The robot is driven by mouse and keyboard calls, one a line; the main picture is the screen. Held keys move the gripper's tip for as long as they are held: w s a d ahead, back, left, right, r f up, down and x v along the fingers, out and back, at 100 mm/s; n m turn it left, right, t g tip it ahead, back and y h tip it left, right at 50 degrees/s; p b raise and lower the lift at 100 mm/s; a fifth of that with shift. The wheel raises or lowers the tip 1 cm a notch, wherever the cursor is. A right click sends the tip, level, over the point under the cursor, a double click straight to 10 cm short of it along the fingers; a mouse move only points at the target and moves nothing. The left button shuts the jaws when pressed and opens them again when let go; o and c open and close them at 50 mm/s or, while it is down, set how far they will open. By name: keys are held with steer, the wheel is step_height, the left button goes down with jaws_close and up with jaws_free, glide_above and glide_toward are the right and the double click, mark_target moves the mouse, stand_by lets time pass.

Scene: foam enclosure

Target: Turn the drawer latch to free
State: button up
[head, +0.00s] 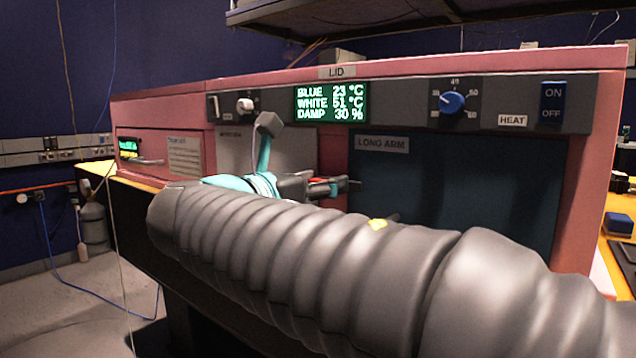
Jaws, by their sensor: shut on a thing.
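My gripper (335,187) is small and partly hidden behind my grey ribbed sleeve. Its dark and teal parts point right, with a bit of red near the fingers. It is shut, at the pink post between the silver panel and the dark panel. A small dark piece (354,185) shows at the fingertips; it appears to be the drawer latch, but its turn position cannot be made out. A teal bar with a grey end (268,123) rises in front of the silver panel (295,150). A small drawer front with a handle (150,161) is at the left.
The pink enclosure has a control strip with a white knob (245,105), a green display (331,102), a blue dial (453,102) and an ON/OFF switch (552,103). A dark panel (460,185) labelled LONG ARM is at the right. My sleeve covers the lower front.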

steer(key=shift+m, duration=0.3)
steer(key=shift+s+d+f+m+b, duration=0.15)
steer(key=shift+m+b, duration=2.5)
steer(key=shift+m, duration=1.65)
steer(key=shift+w+d+f+m+b, duration=0.15)
steer(key=shift+m+b, duration=2.5)
steer(key=shift+m, duration=1.65)
steer(key=shift+s+a, duration=0.1)
steer(key=o, duration=1.2)
steer(key=shift+c, duration=0.2)
steer(key=v, duration=1.2)
